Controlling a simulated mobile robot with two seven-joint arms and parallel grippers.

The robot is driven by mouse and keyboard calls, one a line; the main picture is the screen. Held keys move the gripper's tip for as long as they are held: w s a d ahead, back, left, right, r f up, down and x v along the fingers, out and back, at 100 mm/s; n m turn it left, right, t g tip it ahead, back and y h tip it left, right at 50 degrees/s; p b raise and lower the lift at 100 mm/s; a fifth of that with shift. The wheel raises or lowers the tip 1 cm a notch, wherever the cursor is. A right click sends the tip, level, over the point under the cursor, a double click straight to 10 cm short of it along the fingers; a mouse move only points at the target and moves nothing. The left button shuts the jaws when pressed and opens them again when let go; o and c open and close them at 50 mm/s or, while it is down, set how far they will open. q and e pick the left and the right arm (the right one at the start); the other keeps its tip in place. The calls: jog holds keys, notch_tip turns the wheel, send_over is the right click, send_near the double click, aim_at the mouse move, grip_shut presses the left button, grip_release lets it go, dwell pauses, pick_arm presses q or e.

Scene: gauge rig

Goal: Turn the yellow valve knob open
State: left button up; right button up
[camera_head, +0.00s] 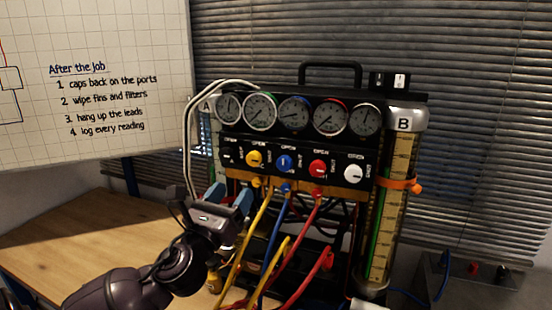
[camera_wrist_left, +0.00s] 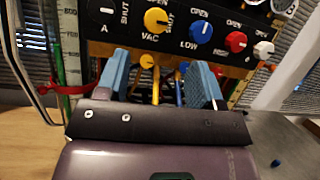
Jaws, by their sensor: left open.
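The yellow valve knob (camera_head: 254,158) sits on the black front panel of the gauge rig (camera_head: 290,155), left of the blue knob. In the left wrist view the yellow knob (camera_wrist_left: 156,20) is at the top, above the label VAC, with OPEN and SHUT lettering around it. My left gripper (camera_head: 230,194) is open and empty, below and a little left of the yellow knob, apart from it. In the left wrist view its blue fingertips (camera_wrist_left: 161,72) are spread below the knob, with a smaller yellow fitting showing between them. My right gripper does not show.
Blue (camera_head: 284,163), red (camera_head: 318,168) and white (camera_head: 353,173) knobs line the panel under several gauges. Yellow, blue and red hoses (camera_head: 303,250) hang below, right of my left gripper. A whiteboard (camera_head: 95,80) stands left. The wooden table (camera_head: 80,235) is bare at left.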

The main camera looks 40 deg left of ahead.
aim_at(252, 161)
pick_arm(q)
jog(key=w+a+r, duration=0.1)
jog(key=w, duration=0.2)
jog(key=w+r+m+p, duration=0.1)
jog(key=w, duration=0.2)
jog(key=w+a+r+m+p, duration=0.1)
jog(key=w+r, duration=0.1)
jog(key=w, duration=0.1)
jog(key=shift+w+a, duration=0.2)
jog(key=shift+a, duration=0.15)
jog(key=c, duration=0.9)
